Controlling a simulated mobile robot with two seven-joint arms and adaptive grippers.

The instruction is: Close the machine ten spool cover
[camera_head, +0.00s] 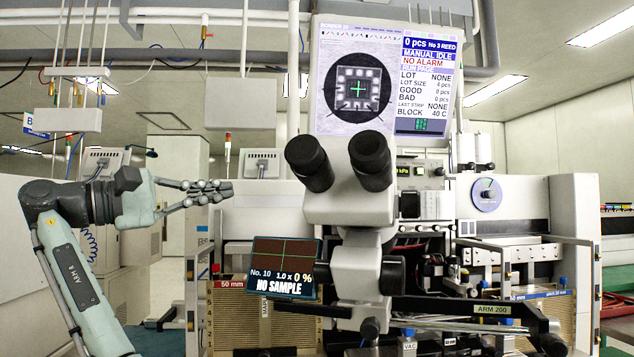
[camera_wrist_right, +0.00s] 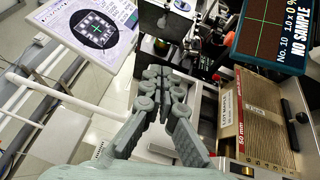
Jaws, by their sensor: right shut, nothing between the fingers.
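Machine ten is the wire bonder whose small screen (camera_head: 284,268) reads "No. 10" and "NO SAMPLE". A white housing (camera_head: 520,205) with a round violet disc (camera_head: 486,194) is at its right. I cannot tell for sure which part is the spool cover, or whether it is open. My right gripper (camera_head: 226,188) is shut and empty, left of the microscope and above the small screen in the head view. In the right wrist view its fingers (camera_wrist_right: 163,85) lie together, and the small screen (camera_wrist_right: 272,32) shows at upper right. My left gripper is not in view.
The microscope (camera_head: 345,190) stands at the machine's front, below the large monitor (camera_head: 384,80). A black bar (camera_head: 490,308) marked "ARM 200" crosses at lower right. A brown magazine (camera_head: 232,315) marked "50 mm" is below the small screen and also shows in the right wrist view (camera_wrist_right: 262,125).

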